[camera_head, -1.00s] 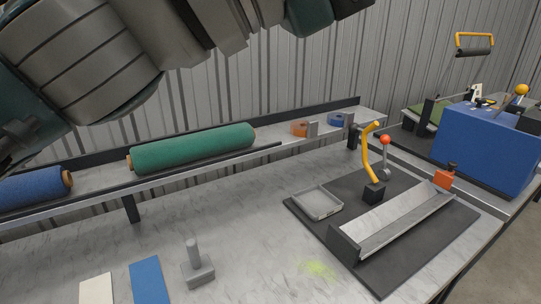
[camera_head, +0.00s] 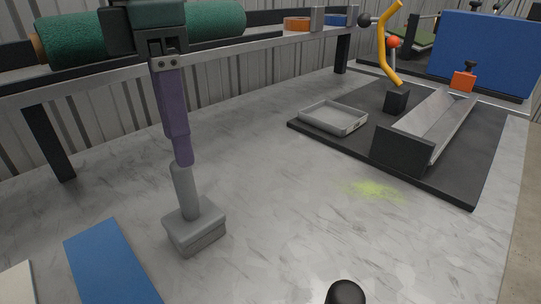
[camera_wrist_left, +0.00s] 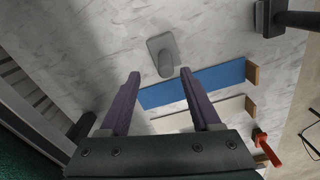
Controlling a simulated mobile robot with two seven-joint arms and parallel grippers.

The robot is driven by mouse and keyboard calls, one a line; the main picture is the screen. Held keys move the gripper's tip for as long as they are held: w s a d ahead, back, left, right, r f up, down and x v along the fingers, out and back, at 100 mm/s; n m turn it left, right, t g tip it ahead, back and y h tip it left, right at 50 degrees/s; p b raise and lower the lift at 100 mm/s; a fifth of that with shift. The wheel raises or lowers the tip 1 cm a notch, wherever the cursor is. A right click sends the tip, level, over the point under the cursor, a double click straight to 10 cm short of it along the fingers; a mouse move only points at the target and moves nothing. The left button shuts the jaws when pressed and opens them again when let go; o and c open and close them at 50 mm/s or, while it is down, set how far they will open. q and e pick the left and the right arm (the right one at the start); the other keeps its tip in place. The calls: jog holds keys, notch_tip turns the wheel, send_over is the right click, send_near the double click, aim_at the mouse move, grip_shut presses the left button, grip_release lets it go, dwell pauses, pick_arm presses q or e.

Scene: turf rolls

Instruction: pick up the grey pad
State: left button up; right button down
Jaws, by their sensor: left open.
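The grey pad (camera_head: 195,236) is a small block with an upright round handle, standing on the marbled table. It shows in the left wrist view (camera_wrist_left: 158,44) just beyond the fingertips. My left gripper (camera_head: 183,160) points down with purple fingers at the top of the pad's handle. In the left wrist view its two fingers (camera_wrist_left: 159,74) are spread apart with nothing held between them. In the head view the fingers overlap, so I cannot tell whether they touch the handle. My right gripper is in neither view.
A blue strip (camera_head: 108,262) and a white strip (camera_head: 18,282) lie left of the pad. A black-topped object (camera_head: 346,292) stands at the near edge. A dark mat (camera_head: 455,185) with a shallow tray (camera_head: 333,118) lies right. A green roll (camera_head: 85,42) rests on the rear shelf.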

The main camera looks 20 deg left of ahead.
aim_at(184, 180)
pick_arm(q)
jog(key=f, duration=0.6)
jog(key=shift+s+d+f, duration=0.2)
jog(key=shift+s+f, duration=0.15)
grip_shut()
dwell(0.3)
